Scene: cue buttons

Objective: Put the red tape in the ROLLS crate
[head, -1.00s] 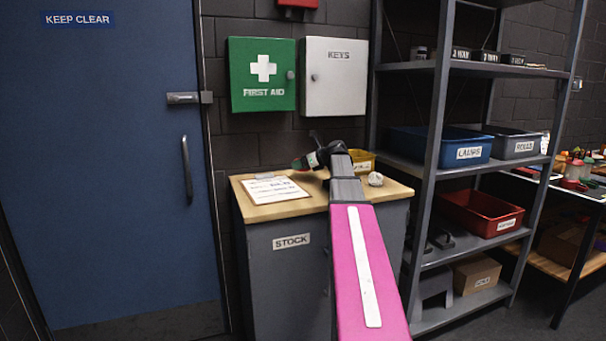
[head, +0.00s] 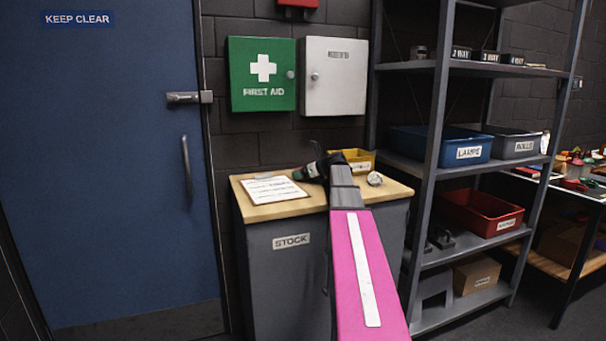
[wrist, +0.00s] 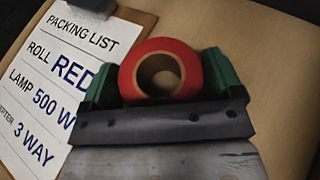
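The red tape (wrist: 137,75) is a thick red roll with a tan core. In the wrist view its hole faces the camera, and it sits between the two green fingers of my gripper (wrist: 161,80). I see no clear gap on either side, but cannot tell whether the fingers grip it. In the head view my gripper (head: 304,173) is low over the wooden top of the STOCK cabinet (head: 292,276), right of the clipboard, and the tape is not clear there. The grey ROLLS crate (head: 519,147) stands on the shelf at right, beside the blue LAMPS crate (head: 463,153).
The clipboard (head: 273,193) with the packing list (wrist: 58,68) lies left of my gripper. A yellow bin (head: 358,158) and a pale round object (head: 375,178) are on the cabinet too. A shelf upright (head: 434,130) stands between the cabinet and the crates. A red crate (head: 480,213) is below.

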